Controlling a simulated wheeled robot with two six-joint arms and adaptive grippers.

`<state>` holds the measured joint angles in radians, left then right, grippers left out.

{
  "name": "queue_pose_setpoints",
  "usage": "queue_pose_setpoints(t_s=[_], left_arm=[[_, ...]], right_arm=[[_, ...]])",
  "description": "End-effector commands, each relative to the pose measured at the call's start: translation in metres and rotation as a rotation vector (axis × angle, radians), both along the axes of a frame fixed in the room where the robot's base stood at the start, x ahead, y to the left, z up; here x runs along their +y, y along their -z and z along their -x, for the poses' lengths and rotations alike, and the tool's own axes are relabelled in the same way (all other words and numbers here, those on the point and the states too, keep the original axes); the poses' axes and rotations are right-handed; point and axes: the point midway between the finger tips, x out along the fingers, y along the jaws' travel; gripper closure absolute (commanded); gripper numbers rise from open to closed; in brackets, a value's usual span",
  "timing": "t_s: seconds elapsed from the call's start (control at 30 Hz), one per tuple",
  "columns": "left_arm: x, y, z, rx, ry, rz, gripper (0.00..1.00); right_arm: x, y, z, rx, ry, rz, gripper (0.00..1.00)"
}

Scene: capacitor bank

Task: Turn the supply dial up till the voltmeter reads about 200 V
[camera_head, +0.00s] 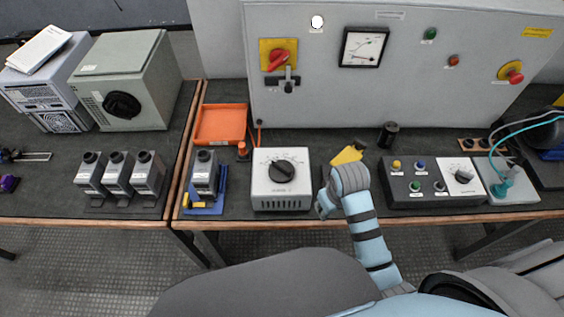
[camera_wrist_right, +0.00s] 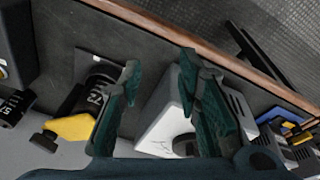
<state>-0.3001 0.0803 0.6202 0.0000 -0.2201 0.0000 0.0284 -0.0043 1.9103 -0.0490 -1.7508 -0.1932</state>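The supply is a white box (camera_head: 281,194) on the bench, with a black dial (camera_head: 281,170) and a printed scale on its top. The voltmeter (camera_head: 363,47) is a square white-faced gauge on the grey panel; its reading is too small to tell. My right gripper (camera_head: 323,206) is just right of the supply box, apart from the dial. In the right wrist view, its two fingers (camera_wrist_right: 160,68) are spread with nothing gripped. The white box (camera_wrist_right: 160,112) shows between and behind them there, with the dial partly hidden by a finger. My left gripper is not in view.
A button box (camera_head: 432,184) stands to the right. A yellow piece (camera_head: 347,155) and a black cylinder (camera_head: 388,135) are behind my right gripper. A grey module (camera_head: 205,173) on a blue tray and an orange tray (camera_head: 221,123) are to the left. The panel has a red switch (camera_head: 279,59).

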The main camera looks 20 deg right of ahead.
Motion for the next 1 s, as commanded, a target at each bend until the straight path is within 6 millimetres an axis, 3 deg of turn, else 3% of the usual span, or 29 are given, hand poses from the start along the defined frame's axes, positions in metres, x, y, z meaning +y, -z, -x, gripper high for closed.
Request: queue_pose_setpoints(t_s=[0.03,0.17,0.3,0.4,0.5,0.67,1.0], left_arm=[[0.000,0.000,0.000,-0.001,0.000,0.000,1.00],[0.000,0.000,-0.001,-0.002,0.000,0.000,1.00],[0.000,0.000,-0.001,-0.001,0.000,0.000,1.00],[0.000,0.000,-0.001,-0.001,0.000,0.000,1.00],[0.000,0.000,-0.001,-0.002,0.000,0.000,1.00],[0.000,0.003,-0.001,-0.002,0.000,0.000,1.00],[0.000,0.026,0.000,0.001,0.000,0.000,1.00]], right_arm=[[0.008,-0.006,-0.023,0.013,-0.022,-0.009,0.69],[0.033,-0.034,-0.081,0.069,-0.120,-0.026,0.69],[0.065,-0.091,-0.136,0.132,-0.263,-0.029,0.69],[0.083,-0.132,-0.158,0.172,-0.356,-0.018,0.69],[0.090,-0.149,-0.165,0.194,-0.399,-0.007,0.69],[0.091,-0.126,-0.165,0.199,-0.406,-0.006,0.69],[0.091,-0.030,-0.164,0.197,-0.403,-0.007,0.69]])
